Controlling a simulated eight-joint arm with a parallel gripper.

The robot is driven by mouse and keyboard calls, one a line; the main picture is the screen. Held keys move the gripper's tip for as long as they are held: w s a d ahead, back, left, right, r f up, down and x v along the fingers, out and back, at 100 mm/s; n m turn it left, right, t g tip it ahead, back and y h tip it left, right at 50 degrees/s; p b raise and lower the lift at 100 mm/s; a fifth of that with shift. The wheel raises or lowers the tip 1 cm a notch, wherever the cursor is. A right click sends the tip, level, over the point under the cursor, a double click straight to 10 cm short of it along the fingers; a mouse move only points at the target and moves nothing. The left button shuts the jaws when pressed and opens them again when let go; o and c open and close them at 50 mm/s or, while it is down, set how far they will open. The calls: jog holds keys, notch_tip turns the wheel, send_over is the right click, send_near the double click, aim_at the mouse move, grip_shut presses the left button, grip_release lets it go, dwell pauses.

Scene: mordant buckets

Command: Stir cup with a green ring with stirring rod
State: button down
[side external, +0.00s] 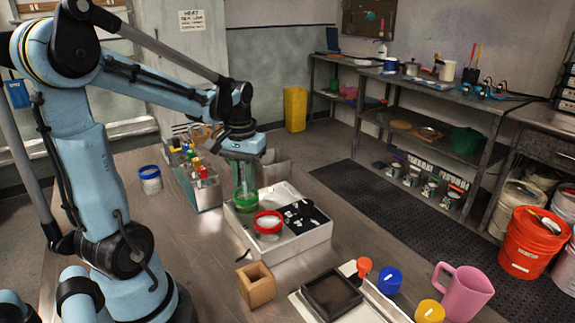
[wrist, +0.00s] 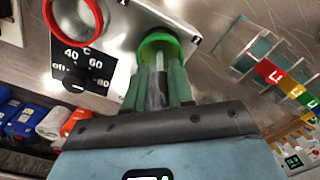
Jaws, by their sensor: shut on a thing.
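The cup with a green ring (side external: 246,201) stands upright on the left part of a white hotplate box (side external: 290,250). It also shows in the wrist view (wrist: 173,38), just beyond my fingertips. My gripper (side external: 243,164) is above this cup, pointing down. In the wrist view my gripper (wrist: 162,85) is shut on the grey stirring rod (wrist: 159,63). The rod's lower end reaches inside the green ring. Its tip is hidden, so I cannot tell how deep it is.
A red-ringed cup (side external: 268,226) stands close by on the same box, near a black knob (side external: 305,208).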

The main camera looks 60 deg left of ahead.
jog(key=shift+r, duration=0.1)
jog(key=shift+r, duration=3.65)
jog(key=shift+r, duration=1.5)
